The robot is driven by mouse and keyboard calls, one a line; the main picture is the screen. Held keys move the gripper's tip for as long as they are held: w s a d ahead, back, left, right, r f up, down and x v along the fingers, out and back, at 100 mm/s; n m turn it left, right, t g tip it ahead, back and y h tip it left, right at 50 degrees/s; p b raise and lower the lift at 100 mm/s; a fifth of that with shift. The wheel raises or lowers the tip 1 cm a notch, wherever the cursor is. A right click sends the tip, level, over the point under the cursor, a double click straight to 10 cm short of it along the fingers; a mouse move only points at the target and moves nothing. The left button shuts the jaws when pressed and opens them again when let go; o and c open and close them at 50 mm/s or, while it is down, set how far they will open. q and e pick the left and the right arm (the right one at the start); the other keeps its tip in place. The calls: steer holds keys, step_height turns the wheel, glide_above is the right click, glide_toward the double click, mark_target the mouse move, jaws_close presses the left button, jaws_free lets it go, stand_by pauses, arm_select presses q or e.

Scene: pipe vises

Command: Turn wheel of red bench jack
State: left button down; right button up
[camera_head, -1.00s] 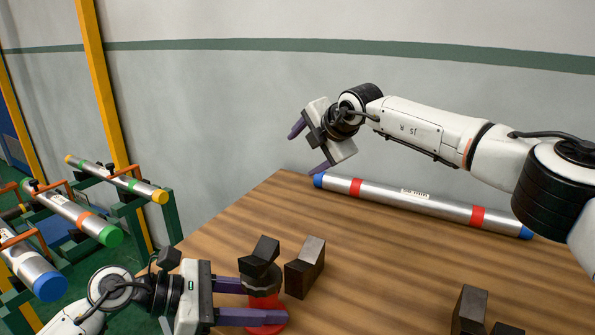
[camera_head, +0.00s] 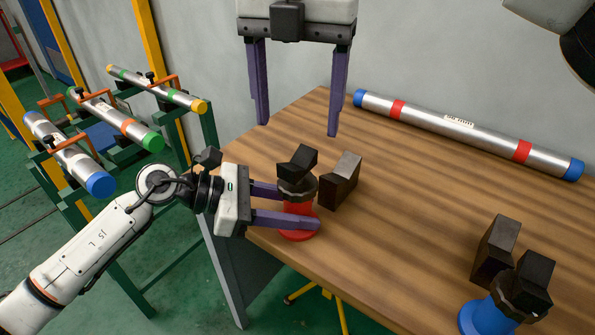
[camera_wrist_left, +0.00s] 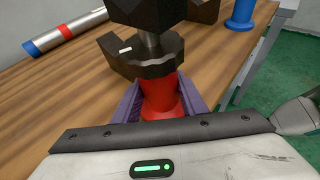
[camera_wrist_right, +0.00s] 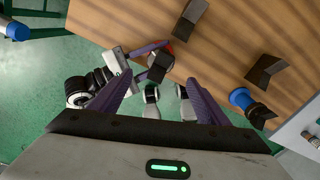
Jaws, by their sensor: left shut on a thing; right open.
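The red bench jack (camera_head: 298,220) stands on the table near its left edge, with a dark wheel (camera_head: 297,188) and a black V-shaped head (camera_head: 297,160) above its red base. My left gripper (camera_head: 298,208) comes in from the left, its purple fingers shut around the jack. In the left wrist view the fingers flank the red base (camera_wrist_left: 163,98), just under the wheel (camera_wrist_left: 150,68). My right gripper (camera_head: 298,128) hangs above and behind the jack, fingers pointing down, wide open and empty.
A dark V-block (camera_head: 341,182) stands close to the right of the red jack. A blue jack (camera_head: 488,318) and another dark block (camera_head: 494,250) are at the front right. A silver pipe (camera_head: 455,130) lies along the back. Racked pipes (camera_head: 125,125) stand left of the table.

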mark_target(298, 166)
step_height(298, 166, down, 12)
steer(key=shift+r, duration=0.1)
steer(key=shift+c, duration=0.3)
steer(key=c, duration=1)
steer(key=shift+n, duration=1.6)
